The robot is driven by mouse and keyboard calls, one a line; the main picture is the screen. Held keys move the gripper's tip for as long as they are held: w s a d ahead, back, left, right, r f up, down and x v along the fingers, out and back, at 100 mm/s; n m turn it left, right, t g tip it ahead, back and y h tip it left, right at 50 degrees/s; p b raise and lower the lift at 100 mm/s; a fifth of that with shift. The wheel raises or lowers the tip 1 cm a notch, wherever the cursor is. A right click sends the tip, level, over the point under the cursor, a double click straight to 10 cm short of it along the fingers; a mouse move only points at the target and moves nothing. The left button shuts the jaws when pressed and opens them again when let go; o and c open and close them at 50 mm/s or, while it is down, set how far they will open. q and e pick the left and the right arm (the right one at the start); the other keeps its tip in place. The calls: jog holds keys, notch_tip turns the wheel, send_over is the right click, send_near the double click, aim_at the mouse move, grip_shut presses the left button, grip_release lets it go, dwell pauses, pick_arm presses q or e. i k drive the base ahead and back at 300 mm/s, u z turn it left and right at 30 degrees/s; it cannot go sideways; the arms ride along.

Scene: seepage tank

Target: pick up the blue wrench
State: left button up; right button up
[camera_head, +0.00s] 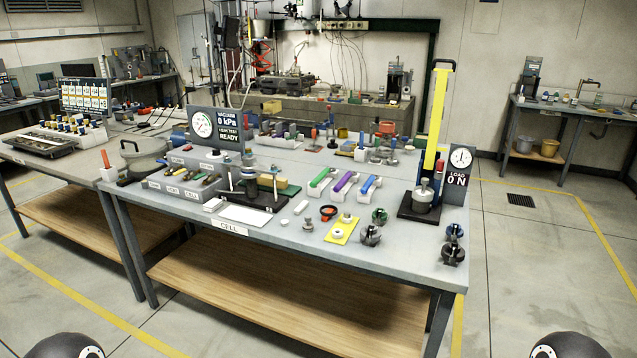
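A blue wrench-like tool (369,185) lies in a pale holder on the grey workbench (290,237), right of the bench's middle. It is the rightmost in a row of three similar tools. A purple one (344,182) is just left of it, and a green one (320,178) is left of that. The tools are small here, so their exact shape is hard to tell. Neither of my grippers shows. Only dark rounded parts of my own body show at the bottom left and bottom right corners.
A black-based press with a tall yellow column (436,115) stands right of the tools, beside a load gauge (459,170). Black-handled fittings (371,235) and a yellow plate (342,229) lie in front. A vacuum gauge panel (214,128) stands left. Floor in front is clear.

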aim_at(365, 188)
jog(key=u, duration=0.2)
jog(key=k, duration=0.45)
jog(key=u, duration=0.4)
jog(key=i, duration=1.55)
jog(key=z, duration=0.5)
